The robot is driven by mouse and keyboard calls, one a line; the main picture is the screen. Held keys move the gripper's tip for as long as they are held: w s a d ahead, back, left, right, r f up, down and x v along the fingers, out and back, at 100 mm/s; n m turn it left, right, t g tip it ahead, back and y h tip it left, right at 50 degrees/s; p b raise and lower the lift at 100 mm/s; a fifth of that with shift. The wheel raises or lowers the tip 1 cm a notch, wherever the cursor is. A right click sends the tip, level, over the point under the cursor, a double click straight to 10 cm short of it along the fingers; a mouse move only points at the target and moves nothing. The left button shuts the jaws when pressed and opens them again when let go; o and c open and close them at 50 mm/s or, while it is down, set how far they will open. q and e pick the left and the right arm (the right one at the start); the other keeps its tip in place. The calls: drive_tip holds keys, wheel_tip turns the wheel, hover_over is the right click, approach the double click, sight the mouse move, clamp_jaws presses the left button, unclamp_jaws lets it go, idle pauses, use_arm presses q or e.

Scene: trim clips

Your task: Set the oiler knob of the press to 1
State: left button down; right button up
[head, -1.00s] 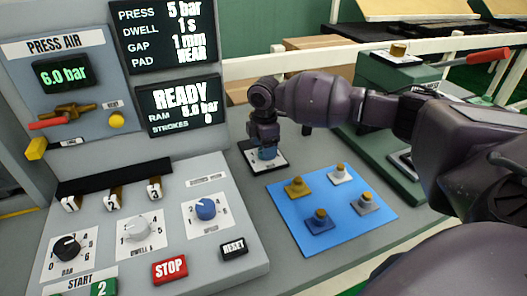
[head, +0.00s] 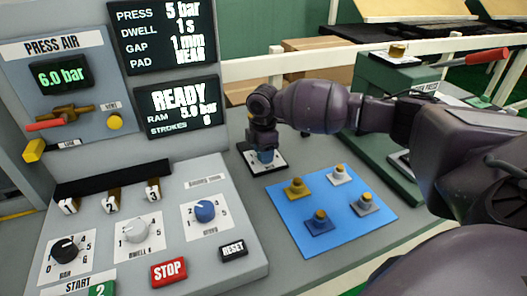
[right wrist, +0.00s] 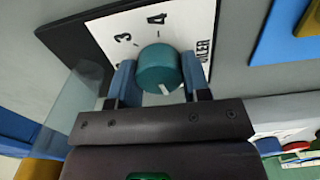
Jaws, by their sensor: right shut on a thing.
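The oiler knob (right wrist: 158,66) is a teal round knob on a white dial plate (right wrist: 125,22) marked OILER. My right gripper (right wrist: 158,78) is shut on the knob, one blue finger on each side. In the head view my right gripper (head: 264,150) is over the small plate (head: 279,163) beside the console. My left gripper is out of view.
A blue mat (head: 335,232) with several knobbed pieces lies just right of the oiler. A green press (head: 375,150) with a red-handled lever (head: 488,55) stands behind my right arm.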

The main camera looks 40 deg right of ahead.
drive_tip(key=shift+r+m+p, duration=0.25)
drive_tip(key=shift+m+p, duration=0.15)
drive_tip(key=shift+p, duration=0.3)
drive_tip(key=shift+r+m+p, duration=0.15)
drive_tip(key=shift+m+p, duration=0.55)
drive_tip(key=shift+p, duration=0.2)
drive_tip(key=m+p, duration=0.2)
drive_tip(key=p, duration=0.1)
drive_tip(key=m+p, duration=0.2)
drive_tip(key=p, duration=0.1)
drive_tip(key=m+p, duration=0.2)
drive_tip(key=shift+f, duration=0.25)
drive_tip(key=shift+m+p, duration=0.3)
drive_tip(key=shift+p, duration=0.15)
drive_tip(key=shift+f+m+p, duration=0.15)
drive_tip(key=shift+m+p, duration=0.35)
drive_tip(key=shift+d, duration=0.1)
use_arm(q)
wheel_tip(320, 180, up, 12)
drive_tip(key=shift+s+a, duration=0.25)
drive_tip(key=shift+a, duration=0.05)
